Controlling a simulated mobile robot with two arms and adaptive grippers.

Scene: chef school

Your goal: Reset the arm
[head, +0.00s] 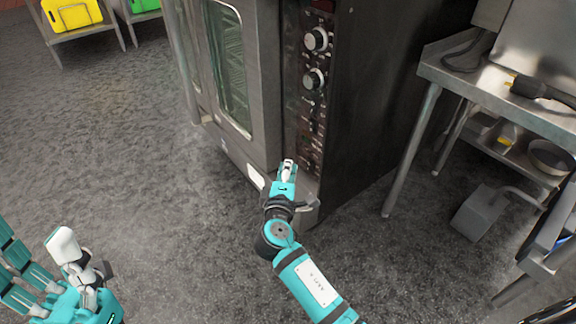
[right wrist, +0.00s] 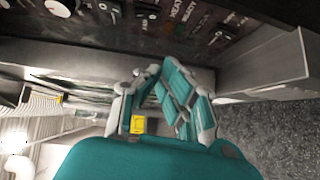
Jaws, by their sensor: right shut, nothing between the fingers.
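My right gripper (head: 287,170) is in front of the lower part of the oven's control panel (head: 312,90) in the head view. Its fingers are shut with nothing between them. Whether it touches the panel cannot be told. In the right wrist view my right gripper (right wrist: 150,72) shows teal and white fingers below the dark panel with its knobs (right wrist: 58,8). My left gripper (head: 72,275) is at the lower left of the head view, over the floor and partly cut off. Its opening cannot be told.
The steel oven (head: 262,60) with glass doors stands right ahead. A steel table (head: 455,80) is on the right, with a pan (head: 552,157) on its lower shelf. Yellow (head: 72,14) and green containers stand on racks at the back left. The grey floor (head: 120,130) is clear on the left.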

